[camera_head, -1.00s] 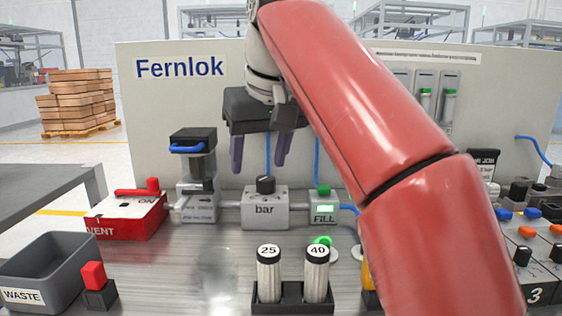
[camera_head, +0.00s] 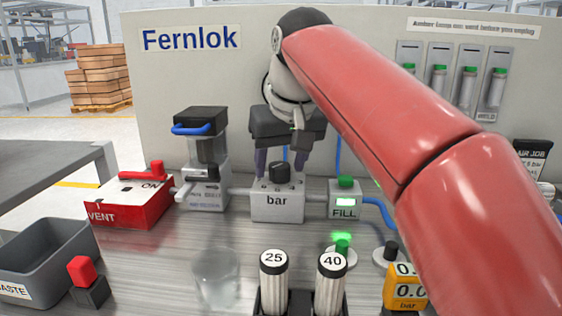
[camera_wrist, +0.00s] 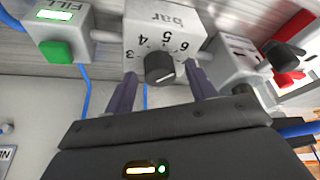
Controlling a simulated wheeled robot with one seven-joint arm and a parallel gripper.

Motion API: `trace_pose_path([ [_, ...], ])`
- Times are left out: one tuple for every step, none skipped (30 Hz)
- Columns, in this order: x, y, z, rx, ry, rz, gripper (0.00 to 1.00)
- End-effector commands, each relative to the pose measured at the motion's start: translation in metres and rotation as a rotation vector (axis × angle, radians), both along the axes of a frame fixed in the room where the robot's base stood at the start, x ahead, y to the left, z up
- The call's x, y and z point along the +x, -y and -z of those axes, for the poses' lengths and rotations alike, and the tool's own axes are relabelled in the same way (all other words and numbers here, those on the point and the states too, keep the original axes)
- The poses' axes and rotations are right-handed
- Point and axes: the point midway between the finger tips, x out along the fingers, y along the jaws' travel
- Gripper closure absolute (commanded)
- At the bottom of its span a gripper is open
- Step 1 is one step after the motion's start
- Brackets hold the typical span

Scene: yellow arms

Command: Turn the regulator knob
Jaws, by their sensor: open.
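The regulator knob (camera_head: 280,172) is a black round knob on top of the grey block marked "bar" (camera_head: 277,205). In the wrist view the knob (camera_wrist: 159,67) has a pale pointer line, and the block (camera_wrist: 165,25) carries a number scale around it. My gripper (camera_head: 288,162) is above and behind the regulator, pointing down. Its two dark purple fingers are open, one to each side of the knob in the wrist view (camera_wrist: 163,93). They appear apart from the knob, with nothing held. Whether the fingertips reach knob height is hard to tell.
The FILL box (camera_head: 344,198) with a green button sits right of the regulator. A filter unit (camera_head: 205,165) and the red VENT box (camera_head: 130,203) stand left. Two cylinders marked 25 and 40 (camera_head: 331,285) stand in front. My red arm covers the right side.

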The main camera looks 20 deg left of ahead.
Motion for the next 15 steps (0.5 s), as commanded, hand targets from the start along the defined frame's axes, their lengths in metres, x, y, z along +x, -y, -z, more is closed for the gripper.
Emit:
trace_pose_path([
  [0.0004, -0.0007, 0.0021, 0.001, 0.001, 0.0, 0.44],
  [0.0007, -0.0009, 0.003, 0.001, 0.001, 0.0, 0.44],
  [0.0009, -0.0012, 0.0038, 0.001, 0.001, 0.0, 0.44],
  [0.001, -0.0012, 0.0041, 0.001, 0.001, 0.0, 0.44],
  [0.001, -0.0013, 0.0042, 0.001, 0.001, 0.0, 0.44],
  [0.0011, -0.0013, 0.0042, 0.001, 0.001, 0.0, 0.44],
  [0.0011, -0.0013, 0.0041, 0.001, 0.001, 0.0, 0.44],
  [0.0011, -0.0013, 0.0041, 0.001, 0.001, 0.0, 0.44],
  [0.0011, -0.0012, 0.0041, 0.001, 0.001, 0.0, 0.44],
  [0.0011, -0.0012, 0.004, 0.001, 0.001, 0.0, 0.46],
  [0.0011, -0.0012, 0.004, 0.001, 0.001, 0.0, 0.5],
  [0.0011, -0.0012, 0.004, 0.001, 0.001, 0.0, 0.55],
  [0.0011, -0.0012, 0.0039, 0.001, 0.001, 0.0, 0.59],
  [0.0011, -0.0012, 0.0039, 0.001, 0.001, 0.0, 0.63],
  [0.0011, -0.0012, 0.0039, 0.001, 0.001, 0.0, 0.68],
])
